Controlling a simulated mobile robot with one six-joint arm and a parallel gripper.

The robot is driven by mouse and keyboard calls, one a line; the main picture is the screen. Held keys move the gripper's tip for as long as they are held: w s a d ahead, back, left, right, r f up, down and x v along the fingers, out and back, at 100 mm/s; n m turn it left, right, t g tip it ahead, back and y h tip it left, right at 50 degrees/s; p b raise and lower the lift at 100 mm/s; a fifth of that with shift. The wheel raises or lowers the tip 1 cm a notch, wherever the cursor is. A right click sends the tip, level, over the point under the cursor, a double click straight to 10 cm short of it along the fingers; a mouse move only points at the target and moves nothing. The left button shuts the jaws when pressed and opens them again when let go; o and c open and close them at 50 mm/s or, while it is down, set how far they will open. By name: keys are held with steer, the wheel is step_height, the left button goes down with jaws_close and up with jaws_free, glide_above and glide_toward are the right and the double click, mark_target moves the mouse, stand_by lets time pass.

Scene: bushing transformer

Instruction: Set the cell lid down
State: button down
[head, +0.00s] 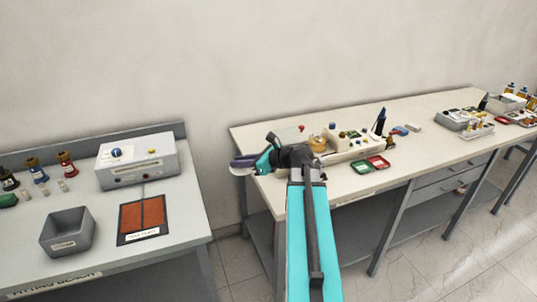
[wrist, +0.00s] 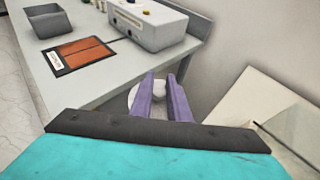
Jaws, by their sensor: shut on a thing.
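My gripper (head: 240,163) has purple fingers and is stretched out to the left, at the left end of the right-hand bench. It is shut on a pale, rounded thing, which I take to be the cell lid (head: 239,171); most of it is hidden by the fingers. In the wrist view the fingers (wrist: 160,82) point towards the left-hand bench, and the pale lid (wrist: 132,97) shows between and beside them. The lid is held in the air near the gap between the benches, apart from the left bench top as far as I can see.
The left bench (head: 105,252) carries a dark-framed orange pad (head: 142,216), a grey open bin (head: 67,232), a white instrument box (head: 137,163) and several small bushings. The right bench (head: 360,190) holds a crowded tray and red and green dishes.

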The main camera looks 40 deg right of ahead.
steer(key=a+f+n+g+y+b, duration=0.1)
steer(key=a+f+n, duration=0.1)
steer(key=a, duration=0.7)
steer(key=a+f+n+g+y+b, duration=0.1)
steer(key=a+f+n+y, duration=0.1)
steer(key=a, duration=0.8)
steer(key=a+f+n+g+y+b, duration=0.1)
steer(key=a+f+g+y, duration=0.1)
steer(key=a, duration=0.8)
steer(key=shift+w+a+f+n, duration=0.15)
steer(key=shift+f+n, duration=0.25)
steer(key=shift+f, duration=0.45)
steer(key=shift+s+a+y, duration=0.15)
steer(key=shift+s+y, duration=0.05)
steer(key=shift+y, duration=0.2)
